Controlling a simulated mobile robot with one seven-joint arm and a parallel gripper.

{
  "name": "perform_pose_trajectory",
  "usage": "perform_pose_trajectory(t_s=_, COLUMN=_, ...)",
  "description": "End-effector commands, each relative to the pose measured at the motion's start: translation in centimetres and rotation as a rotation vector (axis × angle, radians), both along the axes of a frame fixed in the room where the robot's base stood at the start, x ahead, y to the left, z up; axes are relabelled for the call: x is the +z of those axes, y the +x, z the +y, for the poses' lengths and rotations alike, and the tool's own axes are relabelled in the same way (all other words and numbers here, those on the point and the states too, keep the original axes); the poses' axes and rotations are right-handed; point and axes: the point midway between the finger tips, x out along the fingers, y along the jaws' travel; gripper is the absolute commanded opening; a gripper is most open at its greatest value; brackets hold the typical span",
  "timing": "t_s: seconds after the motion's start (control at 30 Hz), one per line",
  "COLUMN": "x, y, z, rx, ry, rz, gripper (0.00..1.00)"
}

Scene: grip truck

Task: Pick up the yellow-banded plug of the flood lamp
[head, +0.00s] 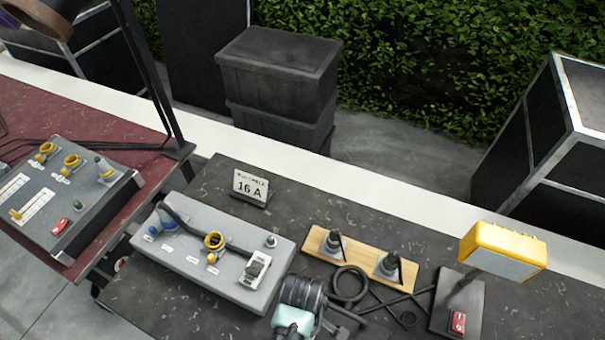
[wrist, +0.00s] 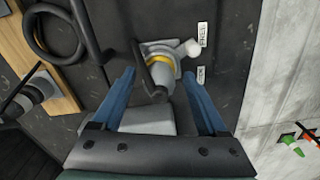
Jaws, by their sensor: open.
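In the wrist view a grey plug with a yellow band (wrist: 160,62) sits in a grey flanged fitting on a dark surface. A black cable or lever crosses its left side. My gripper (wrist: 160,74) is open, with one blue finger on each side of this plug and a gap to both. I cannot tell how deep the fingers reach. The yellow flood lamp (head: 503,249) stands at the right of the dark table in the head view. The mint and dark part of my arm (head: 293,318) hides part of the table there. I cannot make out the banded plug in the head view.
A wooden board (head: 318,250) with two plugs and a black cable ring (head: 350,284) lie near the lamp. A grey socket box (head: 192,270) is left of my arm, with a 16 A sign (head: 250,186) behind it. A white knob (wrist: 192,48) is close to the plug.

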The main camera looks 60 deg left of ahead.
Motion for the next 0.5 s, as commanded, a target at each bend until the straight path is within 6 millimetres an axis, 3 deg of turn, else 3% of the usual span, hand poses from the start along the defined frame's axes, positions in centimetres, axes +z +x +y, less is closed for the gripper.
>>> perform_pose_trajectory(t_s=0.2, x=-0.08, y=0.05, z=0.02, rx=0.000, ry=0.001, rz=-0.001, gripper=0.76)
perform_pose_trajectory(t_s=0.5, x=-0.06, y=0.04, z=0.02, rx=0.000, ry=0.000, rz=-0.001, gripper=0.24)
